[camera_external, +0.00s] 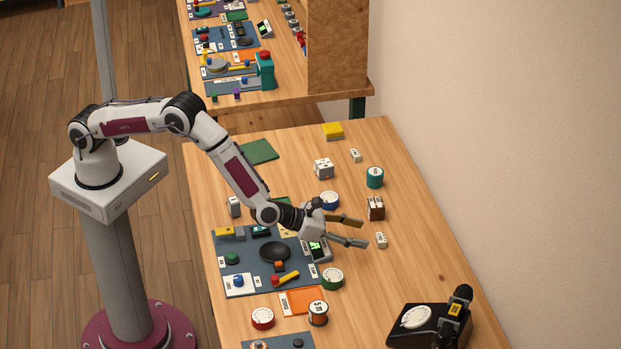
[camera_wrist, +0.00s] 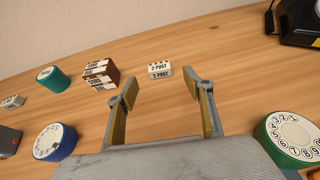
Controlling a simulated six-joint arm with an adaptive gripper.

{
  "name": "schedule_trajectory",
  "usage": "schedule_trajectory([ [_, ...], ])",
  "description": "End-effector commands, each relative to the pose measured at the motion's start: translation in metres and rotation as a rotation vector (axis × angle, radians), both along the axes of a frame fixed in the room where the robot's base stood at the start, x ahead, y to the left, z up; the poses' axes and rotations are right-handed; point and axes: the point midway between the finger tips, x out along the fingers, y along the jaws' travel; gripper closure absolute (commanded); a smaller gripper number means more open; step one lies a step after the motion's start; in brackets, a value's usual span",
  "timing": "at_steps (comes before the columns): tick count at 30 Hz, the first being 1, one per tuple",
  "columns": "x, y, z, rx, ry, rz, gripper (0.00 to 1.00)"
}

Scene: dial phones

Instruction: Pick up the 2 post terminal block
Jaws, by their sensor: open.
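The 2 post terminal block (camera_wrist: 160,70) is a small white block with dark lettering reading "2 POST". In the wrist view it sits on the wooden table just beyond my fingertips, roughly centred between them. In the external view the block (camera_external: 381,240) stands just right of my fingertips, apart from them. My gripper (camera_external: 365,233) is open and empty, low over the table. In the wrist view my gripper (camera_wrist: 161,97) shows its two fingers spread wide, with bare wood between them.
A brown-and-white block stack (camera_wrist: 101,74) stands left of the terminal block, with a teal spool (camera_wrist: 54,80) beyond. A blue dial (camera_wrist: 55,142) and a green dial (camera_wrist: 292,137) flank my gripper. A black dial phone (camera_external: 430,322) stands at front right. Wood around the block is clear.

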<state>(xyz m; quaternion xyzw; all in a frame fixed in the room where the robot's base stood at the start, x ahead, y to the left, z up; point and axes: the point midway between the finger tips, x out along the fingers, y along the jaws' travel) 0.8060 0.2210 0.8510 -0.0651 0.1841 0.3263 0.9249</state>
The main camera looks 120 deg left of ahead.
Motion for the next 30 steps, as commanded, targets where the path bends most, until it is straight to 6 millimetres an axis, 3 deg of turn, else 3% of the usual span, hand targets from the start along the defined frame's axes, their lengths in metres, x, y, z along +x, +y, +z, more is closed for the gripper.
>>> schedule_trajectory([
  [30,0.021,0.019,-0.011,0.001,-0.001,0.002,0.49],
])
